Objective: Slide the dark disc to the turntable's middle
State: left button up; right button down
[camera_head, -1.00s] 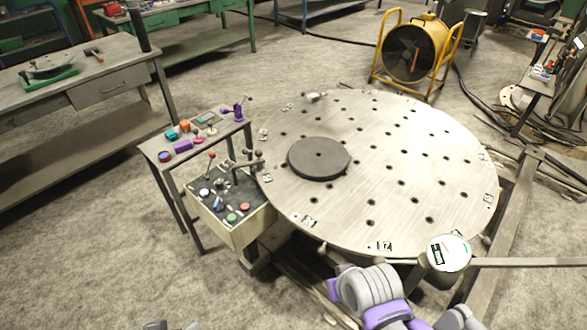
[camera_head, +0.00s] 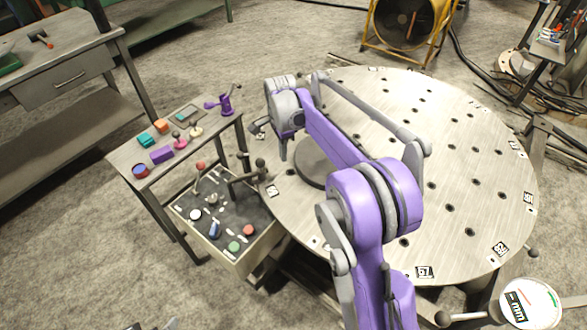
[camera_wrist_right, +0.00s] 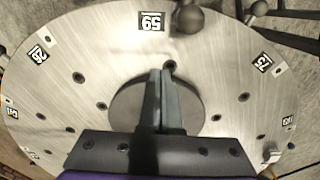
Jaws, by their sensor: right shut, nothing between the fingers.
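The dark disc (camera_head: 313,165) lies flat on the pale metal turntable (camera_head: 470,185), left of the plate's middle. My right arm hides much of the disc in the head view. My right gripper (camera_head: 283,156) points down near the disc's left side. In the right wrist view, its shut, empty fingers (camera_wrist_right: 161,75) reach across the dark disc (camera_wrist_right: 126,103), with the tips near its edge. I cannot tell whether they touch the disc or hang above it. My left gripper is not in view.
A control box (camera_head: 227,225) with levers and coloured buttons stands beside the turntable's left edge. A small side table (camera_head: 205,150) holds coloured items. A round white-topped object (camera_head: 530,303) is at the lower right. The turntable's right side is clear.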

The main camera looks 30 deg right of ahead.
aim_at(284, 181)
notch_tip(284, 181, down, 10)
jog(key=shift+f, duration=0.25)
jog(key=d, duration=0.2)
jog(key=shift+d+r, duration=0.25)
jog(key=shift+d, duration=0.15)
jog(key=shift+s+d, duration=0.1)
jog(key=shift+d, duration=0.5)
jog(key=s+d, duration=0.1)
jog(key=d, duration=0.8)
jog(key=s+d, duration=0.1)
jog(key=d, duration=1.8)
jog(key=shift+s, duration=0.4)
jog(key=shift+a, duration=0.1)
